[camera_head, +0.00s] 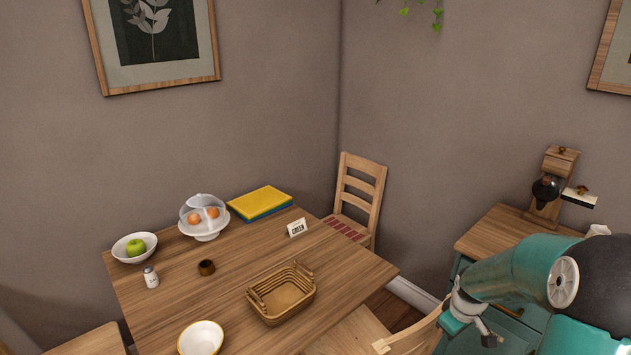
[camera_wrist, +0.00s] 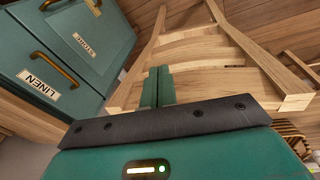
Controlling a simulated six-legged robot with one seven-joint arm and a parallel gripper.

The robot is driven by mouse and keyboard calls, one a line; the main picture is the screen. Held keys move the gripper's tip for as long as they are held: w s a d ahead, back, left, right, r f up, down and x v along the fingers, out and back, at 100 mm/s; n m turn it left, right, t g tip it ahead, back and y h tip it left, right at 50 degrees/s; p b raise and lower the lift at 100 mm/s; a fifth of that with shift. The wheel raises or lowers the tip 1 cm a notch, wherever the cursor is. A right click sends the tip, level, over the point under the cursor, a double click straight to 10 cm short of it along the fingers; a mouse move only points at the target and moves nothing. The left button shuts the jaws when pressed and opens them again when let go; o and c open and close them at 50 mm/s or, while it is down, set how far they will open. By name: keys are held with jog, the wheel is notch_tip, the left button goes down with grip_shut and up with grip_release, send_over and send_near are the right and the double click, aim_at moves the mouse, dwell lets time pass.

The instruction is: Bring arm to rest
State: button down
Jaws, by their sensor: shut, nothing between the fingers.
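My gripper (camera_wrist: 157,88) shows in the wrist view with its two green fingers together and nothing between them. In the head view my teal arm reaches in from the lower right, and my gripper (camera_head: 490,338) hangs low beside a wooden chair back. In the wrist view the fingers overlap the chair (camera_wrist: 215,60) in the picture; I cannot tell how much room lies between them.
A teal cabinet (camera_wrist: 75,50) with labelled drawers is close at left in the wrist view. In the head view the wooden table (camera_head: 345,268) holds a basket (camera_head: 281,292), bowls, a covered stand and books. Another chair (camera_head: 361,190) stands behind it.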

jog(key=s+a+r+m+t, duration=0.1)
jog(key=s+a+r+m, duration=0.1)
jog(key=s+a+r, duration=0.65)
jog(key=s+a+r+m+t, duration=0.15)
jog(key=s+a+r, duration=0.45)
jog(key=r, duration=0.6)
jog(key=s+a+r+m, duration=0.2)
jog(key=s+a+r, duration=0.1)
jog(key=s, duration=0.5)
jog(key=shift+s+a+t+y, duration=0.25)
jog(key=shift+a+t+y, duration=0.15)
jog(key=shift+a+t, duration=0.05)
jog(key=shift+a, duration=0.15)
